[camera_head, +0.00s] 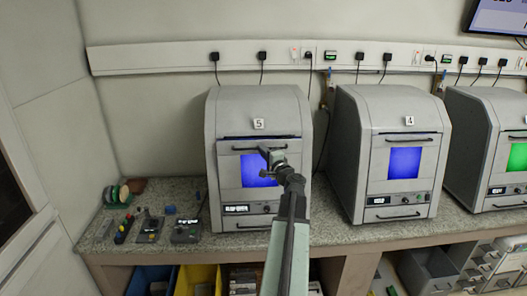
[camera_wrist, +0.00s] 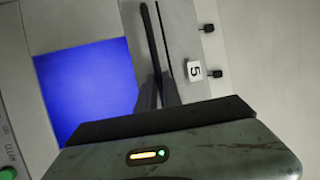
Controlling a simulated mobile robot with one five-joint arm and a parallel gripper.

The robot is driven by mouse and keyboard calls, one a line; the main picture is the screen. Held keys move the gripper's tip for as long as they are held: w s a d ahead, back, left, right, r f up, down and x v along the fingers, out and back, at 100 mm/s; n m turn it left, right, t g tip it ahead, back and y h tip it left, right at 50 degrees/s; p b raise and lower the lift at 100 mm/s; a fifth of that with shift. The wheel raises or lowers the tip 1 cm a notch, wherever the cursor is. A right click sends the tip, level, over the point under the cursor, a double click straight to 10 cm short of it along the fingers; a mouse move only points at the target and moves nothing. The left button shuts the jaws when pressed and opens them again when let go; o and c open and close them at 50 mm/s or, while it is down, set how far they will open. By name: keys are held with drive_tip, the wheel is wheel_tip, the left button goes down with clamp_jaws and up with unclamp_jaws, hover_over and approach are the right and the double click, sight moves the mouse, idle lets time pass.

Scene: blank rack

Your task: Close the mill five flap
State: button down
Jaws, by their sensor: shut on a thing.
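Mill five (camera_head: 212,150) is the grey machine at the left of the row in the head view, with a 5 label on top. Its front flap (camera_head: 227,172) has a blue window and a dark bar handle (camera_head: 240,149) along its top. A dark line shows above the flap, thicker than on mill four, so it looks slightly ajar. My gripper (camera_head: 271,156) is at the handle, in front of the window, and shut on it.
Mill four (camera_head: 345,150) stands close on the right, with another mill (camera_head: 463,150) beyond it. Small controllers and coloured discs (camera_head: 124,193) lie on the speckled counter (camera_head: 190,240) at the left. Bins and drawers are below. Cables hang from the wall trunking (camera_head: 180,57).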

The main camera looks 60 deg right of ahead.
idle(0.4)
drive_tip(key=w+d, duration=0.1)
drive_tip(key=d, duration=0.1)
drive_tip(key=shift+w+d, duration=0.35)
drive_tip(key=shift+w, duration=0.05)
drive_tip(key=c, duration=1.5)
unclamp_jaws()
drive_tip(key=v, duration=0.7)
drive_tip(key=shift+s+a, duration=0.2)
drive_tip(key=shift+s, duration=0.15)
